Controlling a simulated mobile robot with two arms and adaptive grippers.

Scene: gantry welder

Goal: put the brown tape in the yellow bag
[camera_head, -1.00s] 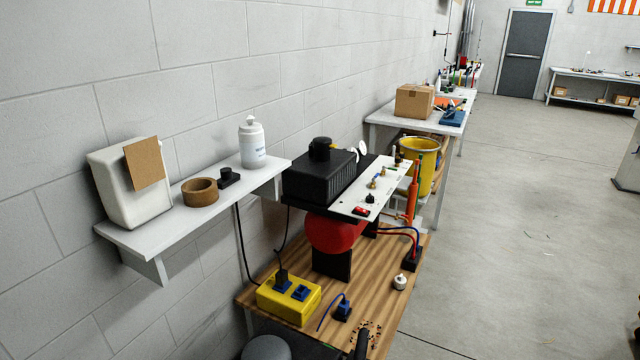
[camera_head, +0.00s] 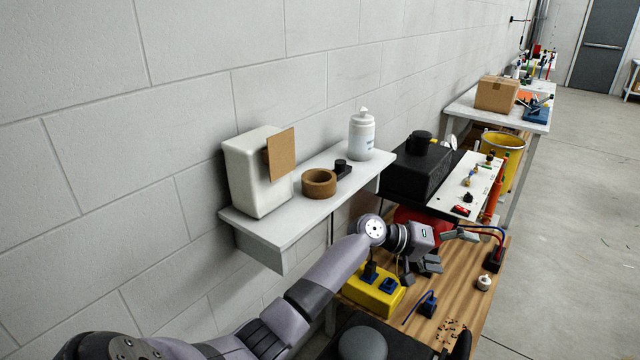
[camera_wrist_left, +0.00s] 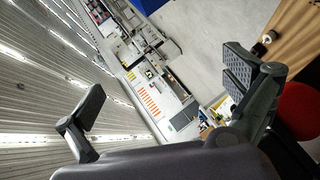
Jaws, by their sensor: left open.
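The brown tape (camera_head: 319,183) is a ring lying flat on the white wall shelf (camera_head: 268,236), between a white box with a brown card and a small black object. A yellow bucket-like container (camera_head: 514,153) stands on the floor beyond the wooden bench; I see no other yellow bag clearly. My left gripper (camera_head: 447,250) is open and empty over the wooden bench, to the right of and below the tape. Its spread fingers also show in the left wrist view (camera_wrist_left: 165,90), with nothing between them. My right gripper does not show.
A white bottle (camera_head: 362,135) stands at the shelf's right end. Right of the shelf are a black box (camera_head: 415,170) and a white panel. A yellow socket box (camera_head: 373,290) and cables sit on the wooden bench (camera_head: 463,295) near my arm.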

